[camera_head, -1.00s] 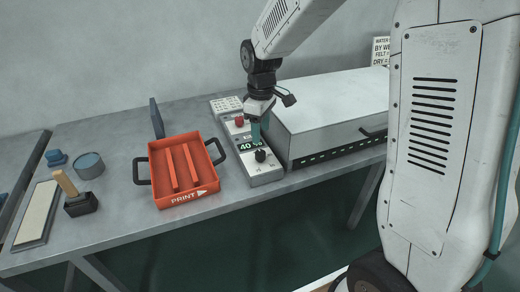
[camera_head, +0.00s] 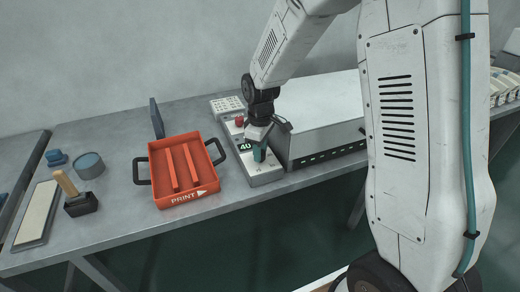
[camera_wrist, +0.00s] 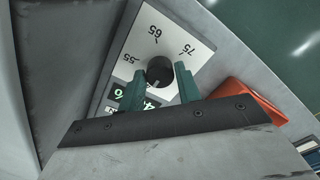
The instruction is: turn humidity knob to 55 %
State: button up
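The humidity knob (camera_wrist: 159,72) is black and round on a pale control panel (camera_wrist: 190,25), with scale marks 55, 65 and 75 around it in the wrist view. My gripper (camera_wrist: 159,71) is open, with one green finger on either side of the knob and gaps visible beside it. Whether the fingers reach down to knob height is unclear. In the head view my gripper (camera_head: 259,155) is over the front end of the panel (camera_head: 265,179) and hides the knob. The green display (camera_head: 244,147) reads 40, its right part covered.
An orange tray (camera_head: 158,160) marked PRINT lies left of the panel; its edge also shows in the wrist view (camera_wrist: 245,100). A grey box-shaped unit (camera_head: 320,105) stands close on the right. A red button (camera_head: 239,121) sits farther back on the panel.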

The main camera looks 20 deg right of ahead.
jog(key=c, duration=0.4)
jog(key=shift+c, duration=0.2)
jog(key=shift+m, duration=0.4)
jog(key=m, duration=1.2)
jog(key=shift+m, duration=0.4)
jog(key=o, duration=1)
